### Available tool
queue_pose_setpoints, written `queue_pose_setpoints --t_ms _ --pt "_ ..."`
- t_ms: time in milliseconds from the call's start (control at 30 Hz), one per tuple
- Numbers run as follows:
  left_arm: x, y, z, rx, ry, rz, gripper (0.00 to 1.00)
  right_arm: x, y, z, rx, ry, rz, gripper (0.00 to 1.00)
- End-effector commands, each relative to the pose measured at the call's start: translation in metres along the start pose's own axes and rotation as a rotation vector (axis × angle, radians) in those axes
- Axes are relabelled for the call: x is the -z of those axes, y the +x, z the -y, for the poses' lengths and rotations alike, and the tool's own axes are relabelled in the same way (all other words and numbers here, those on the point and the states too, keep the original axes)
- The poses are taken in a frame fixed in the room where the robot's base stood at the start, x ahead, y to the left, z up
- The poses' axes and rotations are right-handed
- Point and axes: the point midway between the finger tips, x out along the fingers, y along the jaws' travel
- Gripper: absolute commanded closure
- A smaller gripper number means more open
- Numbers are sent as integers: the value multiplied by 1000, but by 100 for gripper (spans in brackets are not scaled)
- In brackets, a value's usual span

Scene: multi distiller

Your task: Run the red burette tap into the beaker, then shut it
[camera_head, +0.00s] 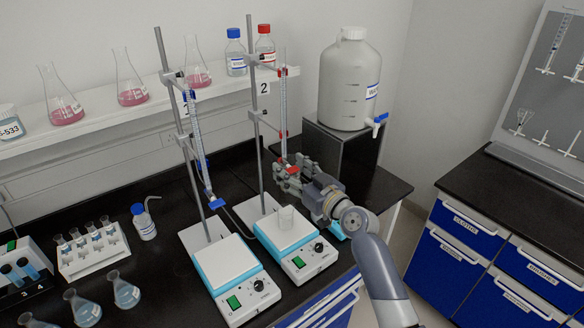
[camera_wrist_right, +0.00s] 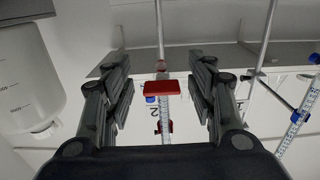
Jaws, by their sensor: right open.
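The burette with the red tap (camera_head: 284,110) is clamped upright on the stand marked 2. Its red tap (camera_head: 282,163) shows beside my right gripper (camera_head: 284,171), partly hidden by it. In the right wrist view the red tap (camera_wrist_right: 162,88) lies between the two fingers of my right gripper (camera_wrist_right: 160,68), with gaps on both sides. The right gripper is open and holds nothing. The clear beaker (camera_head: 287,216) stands on the right stirrer plate, below the gripper. Any liquid in the beaker is too small to tell. My left gripper is not in view.
The burette with the blue tap (camera_head: 216,203) stands to the left over another stirrer (camera_head: 234,263). The right stirrer (camera_head: 302,242) lies below my arm. A large white carboy (camera_head: 348,85) stands on a black box (camera_head: 342,148) behind. Flasks and bottles line the shelf (camera_head: 100,119).

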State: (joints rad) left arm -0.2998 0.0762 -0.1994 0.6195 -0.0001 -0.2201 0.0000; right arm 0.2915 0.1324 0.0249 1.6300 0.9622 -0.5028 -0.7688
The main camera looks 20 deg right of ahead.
Motion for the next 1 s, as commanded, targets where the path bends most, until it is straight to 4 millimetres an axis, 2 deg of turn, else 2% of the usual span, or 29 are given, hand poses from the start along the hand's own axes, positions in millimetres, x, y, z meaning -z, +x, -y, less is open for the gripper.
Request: queue_pose_setpoints --t_ms 300,500,767,1000 --pt "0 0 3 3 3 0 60 0 2 0 0 0 0 51" --pt "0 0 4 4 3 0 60 0 2 0 0 0 0 95" --pt "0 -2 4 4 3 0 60 0 2 0 0 16 1 95" --pt "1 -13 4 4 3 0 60 1 2 1 -1 266 1 95"
